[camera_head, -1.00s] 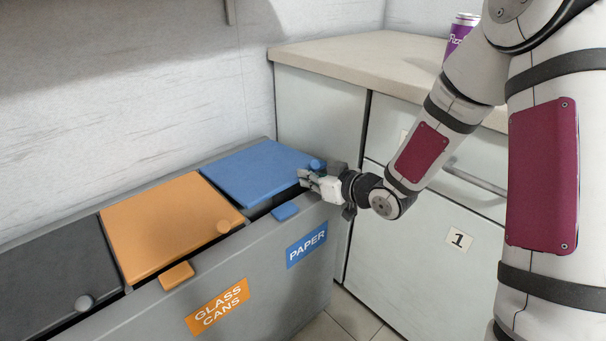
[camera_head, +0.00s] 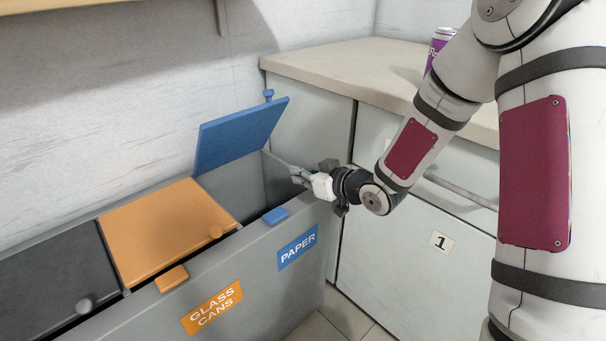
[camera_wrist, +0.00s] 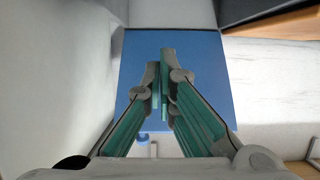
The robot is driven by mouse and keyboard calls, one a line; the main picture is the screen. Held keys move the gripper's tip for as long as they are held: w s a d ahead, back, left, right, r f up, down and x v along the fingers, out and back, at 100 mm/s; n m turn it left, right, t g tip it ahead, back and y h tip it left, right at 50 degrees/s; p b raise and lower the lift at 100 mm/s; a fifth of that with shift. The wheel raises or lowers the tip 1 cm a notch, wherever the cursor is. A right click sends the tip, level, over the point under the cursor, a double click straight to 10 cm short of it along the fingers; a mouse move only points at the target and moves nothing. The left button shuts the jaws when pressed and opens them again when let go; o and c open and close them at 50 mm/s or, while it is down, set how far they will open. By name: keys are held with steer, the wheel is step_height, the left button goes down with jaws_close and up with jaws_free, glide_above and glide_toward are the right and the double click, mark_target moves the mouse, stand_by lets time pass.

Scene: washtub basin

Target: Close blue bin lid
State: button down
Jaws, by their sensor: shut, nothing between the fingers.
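The blue lid (camera_head: 240,134) of the paper bin is tilted up, with its hinge side at the wall and its round blue knob (camera_head: 268,95) at the raised top corner. The compartment below it stands open. My gripper (camera_head: 299,174) is at the right end of this opening, in front of and below the raised lid, and apart from it in the head view. In the wrist view, my gripper (camera_wrist: 160,92) is shut with its green-padded fingers together and empty. The blue lid (camera_wrist: 200,65) fills the background behind the fingers there, with the knob (camera_wrist: 143,138) near its lower edge.
The orange lid (camera_head: 160,230) and the dark grey lid (camera_head: 55,280) lie down on the same grey bin. A blue tab (camera_head: 275,215) is on the bin's front edge. A cabinet with a beige counter (camera_head: 340,65) stands to the right, bearing a purple can (camera_head: 439,42).

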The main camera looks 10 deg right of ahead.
steer(key=s+d+f, duration=0.4)
steer(key=s+f, duration=0.1)
steer(key=shift+s+p, duration=0.4)
